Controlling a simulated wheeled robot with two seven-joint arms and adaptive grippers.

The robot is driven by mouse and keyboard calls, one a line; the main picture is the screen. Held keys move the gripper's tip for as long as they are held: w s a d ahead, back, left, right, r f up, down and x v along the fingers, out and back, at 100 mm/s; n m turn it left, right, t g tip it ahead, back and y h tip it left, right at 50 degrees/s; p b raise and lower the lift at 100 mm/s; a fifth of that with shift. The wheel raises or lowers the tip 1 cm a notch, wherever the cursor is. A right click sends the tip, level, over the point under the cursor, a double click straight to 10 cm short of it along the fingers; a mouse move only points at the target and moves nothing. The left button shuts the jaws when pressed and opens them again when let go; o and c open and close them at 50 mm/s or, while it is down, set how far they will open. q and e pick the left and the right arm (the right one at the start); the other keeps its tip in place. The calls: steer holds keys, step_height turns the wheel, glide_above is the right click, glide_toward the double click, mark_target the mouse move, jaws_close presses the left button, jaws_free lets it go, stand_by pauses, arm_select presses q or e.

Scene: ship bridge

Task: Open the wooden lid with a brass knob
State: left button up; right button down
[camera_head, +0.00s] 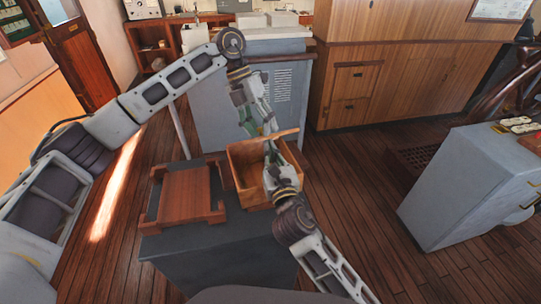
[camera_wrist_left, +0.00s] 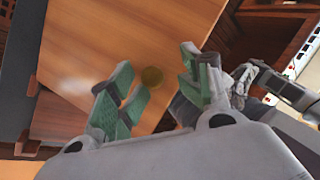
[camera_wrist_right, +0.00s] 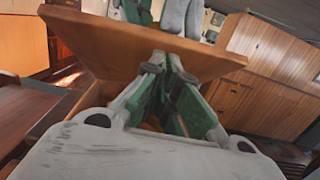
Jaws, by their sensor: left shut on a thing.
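An open wooden box (camera_head: 236,180) stands on the right part of a dark grey table. Its wooden lid (camera_head: 274,138) is tilted up, clear of the box opening. My right gripper (camera_wrist_right: 158,72) is beneath the raised lid, which also shows in the right wrist view (camera_wrist_right: 110,45). Its fingertips are together and hold nothing visible.
A reddish wooden tray (camera_head: 185,195) lies left of the box on the dark grey table (camera_head: 215,260). A grey cabinet (camera_head: 292,88) stands behind the table. A grey console (camera_head: 460,185) stands at the right, with open floor between it and the table.

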arm_select(q)
steer(key=v, duration=1.1)
steer(key=shift+r, duration=0.35)
steer(key=shift+w+f, duration=0.1)
